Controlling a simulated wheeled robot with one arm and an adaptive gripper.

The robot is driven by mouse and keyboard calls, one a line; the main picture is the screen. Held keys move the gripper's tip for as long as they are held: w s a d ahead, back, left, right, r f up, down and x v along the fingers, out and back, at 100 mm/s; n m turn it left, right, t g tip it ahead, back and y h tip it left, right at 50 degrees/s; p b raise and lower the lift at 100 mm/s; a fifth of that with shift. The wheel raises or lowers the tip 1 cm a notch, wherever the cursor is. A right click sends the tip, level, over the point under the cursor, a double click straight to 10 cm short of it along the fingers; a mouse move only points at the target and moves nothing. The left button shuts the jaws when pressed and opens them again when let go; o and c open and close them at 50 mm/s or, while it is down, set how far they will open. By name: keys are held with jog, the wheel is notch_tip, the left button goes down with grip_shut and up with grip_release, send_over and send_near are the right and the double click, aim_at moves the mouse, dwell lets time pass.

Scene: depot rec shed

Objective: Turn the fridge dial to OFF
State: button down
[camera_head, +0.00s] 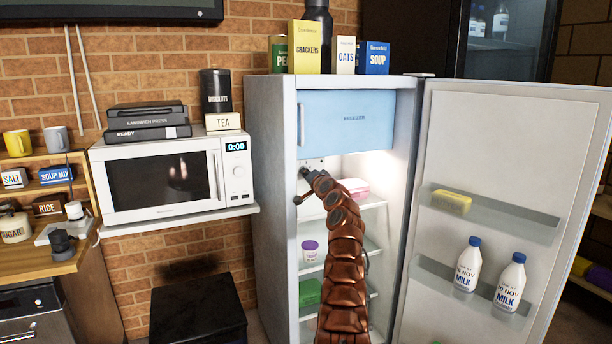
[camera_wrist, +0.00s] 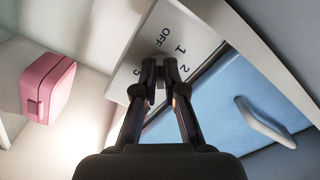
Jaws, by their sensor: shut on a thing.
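The fridge (camera_head: 268,200) stands open, with its door (camera_head: 510,140) swung to the right. My gripper (camera_head: 304,182) reaches into its upper left, just below the blue freezer flap (camera_head: 346,115). In the wrist view, my gripper (camera_wrist: 159,75) has its fingertips close together at the pale dial panel (camera_wrist: 190,40), which is marked OFF, 1, 2 and more. The fingers are shut on the dial, which is mostly hidden between them. Its pointer setting cannot be read. In the head view the gripper covers the dial.
A pink box (camera_wrist: 47,88) sits on a fridge shelf, also seen in the head view (camera_head: 354,187). The freezer flap's handle (camera_wrist: 265,122) sticks out near the gripper. The door holds two milk bottles (camera_head: 467,265). A microwave (camera_head: 165,180) stands on a shelf to the left.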

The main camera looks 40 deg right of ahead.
jog(key=c, duration=1.3)
grip_release()
jog(key=shift+o, duration=0.2)
jog(key=shift+s, duration=0.2)
jog(key=v, duration=0.7)
jog(key=shift+s, duration=0.1)
